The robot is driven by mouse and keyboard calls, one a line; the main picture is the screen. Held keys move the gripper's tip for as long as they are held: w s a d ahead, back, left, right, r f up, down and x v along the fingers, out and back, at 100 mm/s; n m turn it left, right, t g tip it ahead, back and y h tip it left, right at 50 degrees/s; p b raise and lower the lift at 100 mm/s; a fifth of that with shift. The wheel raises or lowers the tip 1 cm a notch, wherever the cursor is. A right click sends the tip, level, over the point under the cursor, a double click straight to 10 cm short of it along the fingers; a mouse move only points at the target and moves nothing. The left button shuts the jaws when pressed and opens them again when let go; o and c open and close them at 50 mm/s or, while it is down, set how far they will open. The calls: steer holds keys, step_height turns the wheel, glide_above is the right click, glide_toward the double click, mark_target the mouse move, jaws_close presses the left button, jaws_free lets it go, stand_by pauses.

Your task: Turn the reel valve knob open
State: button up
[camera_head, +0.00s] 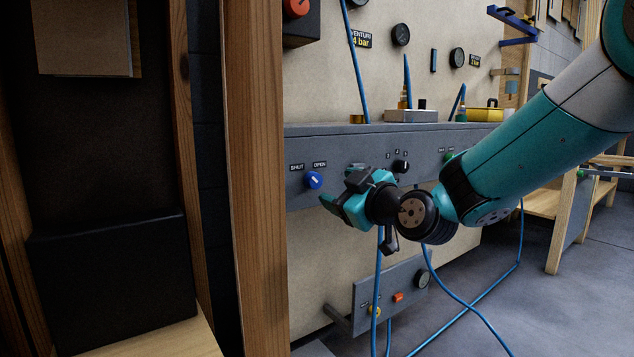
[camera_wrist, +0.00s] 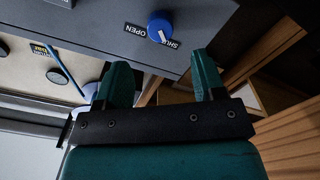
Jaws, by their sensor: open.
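A round blue knob (camera_head: 314,181) with a white pointer mark sits on the grey panel front, below the SHUT (camera_head: 297,168) and OPEN (camera_head: 320,164) labels. In the wrist view the blue knob (camera_wrist: 160,26) is beyond my fingertips, and its white mark appears to point toward the SHUT label (camera_wrist: 172,43). My gripper (camera_head: 336,190) is just right of the knob in the head view, open and empty. In the wrist view my gripper (camera_wrist: 160,62) shows its two teal fingers apart, with the knob ahead, between their directions and not touched.
The grey panel (camera_head: 350,150) also carries a black selector knob (camera_head: 400,167) and a green knob (camera_head: 449,157). A wooden post (camera_head: 258,180) stands close left of the panel. Blue hoses (camera_head: 378,270) hang below my gripper, near a lower grey box (camera_head: 362,297).

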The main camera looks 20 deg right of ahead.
mark_target(317, 181)
steer(key=b+x, duration=0.1)
steer(key=x, duration=0.7)
steer(key=shift+w+f, duration=0.1)
steer(key=shift+w, duration=0.1)
steer(key=shift+c, duration=0.2)
steer(key=c, duration=0.9)
